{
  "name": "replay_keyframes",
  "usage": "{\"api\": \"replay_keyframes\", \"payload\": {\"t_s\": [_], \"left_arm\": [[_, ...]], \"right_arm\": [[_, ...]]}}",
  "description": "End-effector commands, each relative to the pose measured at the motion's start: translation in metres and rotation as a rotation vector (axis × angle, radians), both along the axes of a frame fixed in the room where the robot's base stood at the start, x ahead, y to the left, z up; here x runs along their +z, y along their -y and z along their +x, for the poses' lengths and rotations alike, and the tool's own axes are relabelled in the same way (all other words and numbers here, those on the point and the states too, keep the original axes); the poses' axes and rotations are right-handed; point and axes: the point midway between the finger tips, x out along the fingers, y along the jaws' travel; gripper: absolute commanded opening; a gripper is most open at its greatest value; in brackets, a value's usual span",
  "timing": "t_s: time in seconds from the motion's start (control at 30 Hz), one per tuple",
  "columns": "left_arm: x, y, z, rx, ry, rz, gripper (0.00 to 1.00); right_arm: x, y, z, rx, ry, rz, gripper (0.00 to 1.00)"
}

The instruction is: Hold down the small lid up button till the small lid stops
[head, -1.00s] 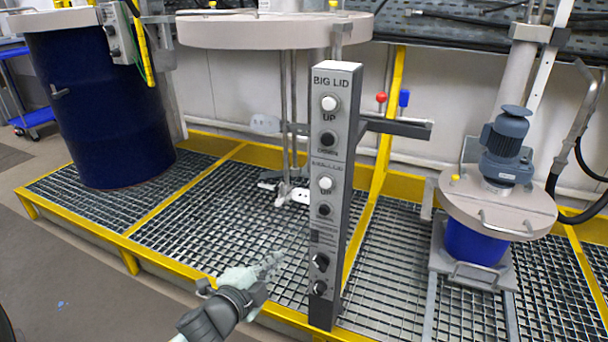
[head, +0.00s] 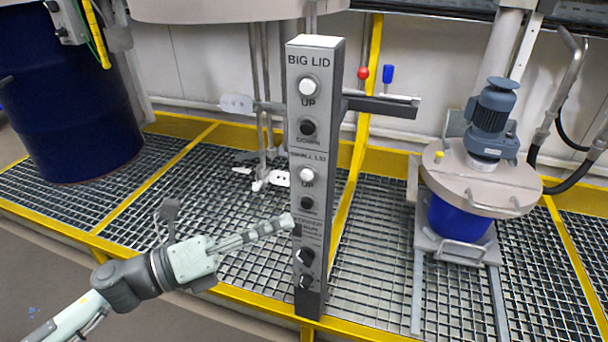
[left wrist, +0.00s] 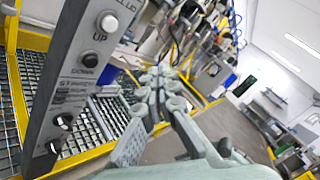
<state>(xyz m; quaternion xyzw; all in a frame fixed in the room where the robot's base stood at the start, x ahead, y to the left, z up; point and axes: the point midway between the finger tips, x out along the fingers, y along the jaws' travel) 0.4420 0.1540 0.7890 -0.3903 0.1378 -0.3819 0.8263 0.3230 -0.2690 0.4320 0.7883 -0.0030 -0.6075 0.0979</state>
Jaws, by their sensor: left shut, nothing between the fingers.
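The grey control post stands upright in the middle of the head view. Its small lid up button (head: 306,175) is white and sits under the "SMALL LID" label; it also shows at the upper left of the left wrist view (left wrist: 108,22). The black small lid down button (head: 306,204) is just below it. My left gripper (head: 286,222) is shut and empty, its fingertips at the left side of the post, lower than the up button. I cannot tell whether they touch the post. The small lid (head: 480,178) rests on the blue small drum (head: 458,222) at the right. My right gripper is not in view.
The white big lid up button (head: 308,88) and black down button (head: 307,128) are higher on the post, and dark knobs (head: 305,257) are lower. A yellow-edged grating (head: 380,285) spreads around the post. A large dark blue drum (head: 55,100) stands at the left.

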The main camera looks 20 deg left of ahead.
Motion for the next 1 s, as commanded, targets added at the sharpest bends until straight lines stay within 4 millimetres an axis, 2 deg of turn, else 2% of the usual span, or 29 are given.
{"api": "replay_keyframes", "payload": {"t_s": [0.17,0.7,1.0], "left_arm": [[0.001,0.000,0.009,0.001,0.001,-0.002,0.00],[0.001,0.002,0.078,0.002,0.000,-0.002,0.00],[0.000,0.003,0.089,0.002,-0.002,-0.003,0.00]], "right_arm": [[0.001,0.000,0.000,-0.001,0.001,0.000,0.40],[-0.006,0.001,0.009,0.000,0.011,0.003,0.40],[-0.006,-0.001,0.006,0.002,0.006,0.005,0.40]]}}
